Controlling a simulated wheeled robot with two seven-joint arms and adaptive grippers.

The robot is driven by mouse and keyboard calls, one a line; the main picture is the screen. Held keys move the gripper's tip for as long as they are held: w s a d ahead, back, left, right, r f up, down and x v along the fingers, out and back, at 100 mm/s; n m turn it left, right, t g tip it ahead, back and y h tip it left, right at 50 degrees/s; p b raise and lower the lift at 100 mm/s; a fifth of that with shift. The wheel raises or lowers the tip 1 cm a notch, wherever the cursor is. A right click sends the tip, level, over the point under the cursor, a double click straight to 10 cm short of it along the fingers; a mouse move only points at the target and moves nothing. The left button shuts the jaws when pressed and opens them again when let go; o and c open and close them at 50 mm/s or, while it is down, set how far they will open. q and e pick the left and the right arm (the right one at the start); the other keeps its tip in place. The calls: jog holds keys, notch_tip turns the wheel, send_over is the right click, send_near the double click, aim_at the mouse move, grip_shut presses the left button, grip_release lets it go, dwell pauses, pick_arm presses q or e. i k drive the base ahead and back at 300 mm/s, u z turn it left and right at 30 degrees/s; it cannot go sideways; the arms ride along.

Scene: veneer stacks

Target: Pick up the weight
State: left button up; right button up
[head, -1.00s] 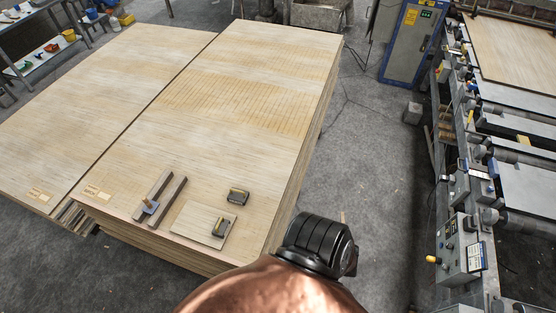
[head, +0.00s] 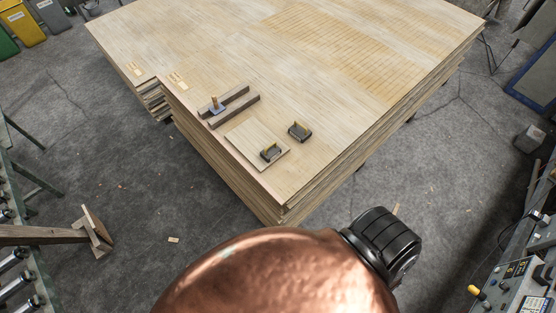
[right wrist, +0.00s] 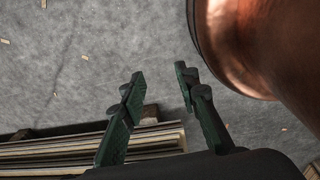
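One weight (head: 300,131) lies on the bare top of the veneer stack (head: 330,95). The other weight (head: 271,152) rests on a small pale sheet (head: 250,140) near the stack's front corner. I cannot tell which one the task means. In the right wrist view my right gripper (right wrist: 161,75) is open and empty, its two dark green fingers apart above the floor, with stacked sheet edges (right wrist: 60,148) low in the picture. No weight shows there. My left gripper is not in view.
A wooden stand (head: 95,230) is at left. Machinery (head: 520,265) stands at right. Grey floor (head: 200,215) is open before the stack.

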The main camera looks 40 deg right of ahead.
aim_at(269, 154)
jog(key=u, duration=0.6)
jog(key=i, duration=1.45)
jog(key=z, duration=2.95)
